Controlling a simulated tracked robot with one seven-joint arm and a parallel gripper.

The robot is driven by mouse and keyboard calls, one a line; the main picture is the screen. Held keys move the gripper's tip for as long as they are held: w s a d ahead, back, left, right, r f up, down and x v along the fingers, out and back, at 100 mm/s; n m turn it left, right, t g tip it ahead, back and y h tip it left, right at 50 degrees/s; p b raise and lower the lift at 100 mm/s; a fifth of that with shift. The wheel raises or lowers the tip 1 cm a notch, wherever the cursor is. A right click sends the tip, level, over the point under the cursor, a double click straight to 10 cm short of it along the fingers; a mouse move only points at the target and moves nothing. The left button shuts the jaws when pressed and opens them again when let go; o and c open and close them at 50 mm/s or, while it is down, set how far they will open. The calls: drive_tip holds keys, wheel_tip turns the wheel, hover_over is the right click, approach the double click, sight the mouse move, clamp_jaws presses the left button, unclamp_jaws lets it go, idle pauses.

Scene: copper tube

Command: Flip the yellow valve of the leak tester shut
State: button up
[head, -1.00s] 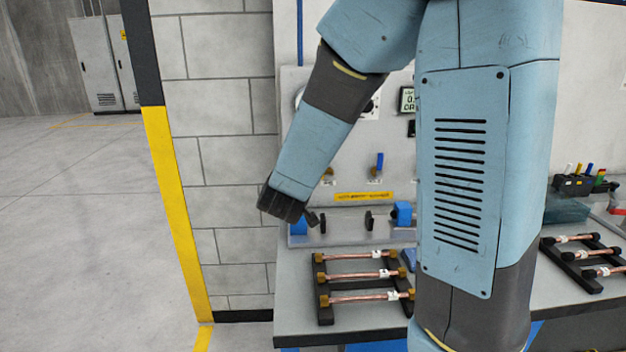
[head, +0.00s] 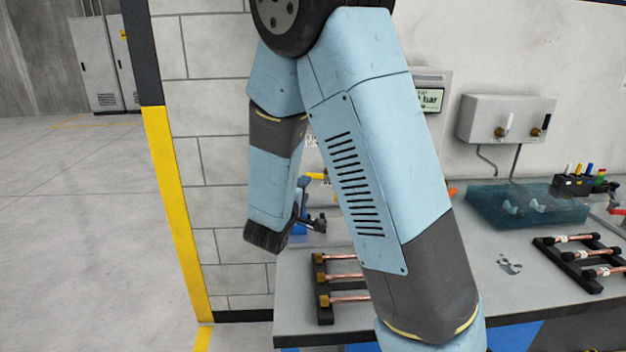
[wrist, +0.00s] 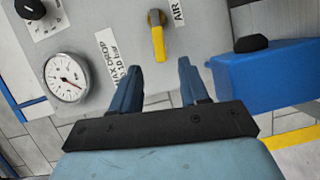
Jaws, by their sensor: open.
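The yellow valve lever (wrist: 158,42) shows in the wrist view on the grey panel of the leak tester (wrist: 90,30), beside an AIR label. It points from its pivot down the picture toward the gap between my fingers. My gripper (wrist: 158,76) is open and empty, with its two blue fingers apart on either side of the lever's line. The lever's end appears just beyond the fingertips; I cannot tell whether they touch. In the head view my arm hides most of the tester, and my fingers are hard to make out there.
A round gauge (wrist: 66,77) and a black knob (wrist: 30,8) are on the panel. A blue block (wrist: 265,80) lies right of my fingers. In the head view, a rack of copper tubes (head: 325,290) stands on the bench (head: 300,335); a teal tray (head: 530,208) is farther right.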

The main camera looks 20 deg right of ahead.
sight(314, 177)
drive_tip(key=x, duration=0.9)
drive_tip(key=shift+a, duration=0.1)
drive_tip(key=shift+c, duration=0.3)
clamp_jaws()
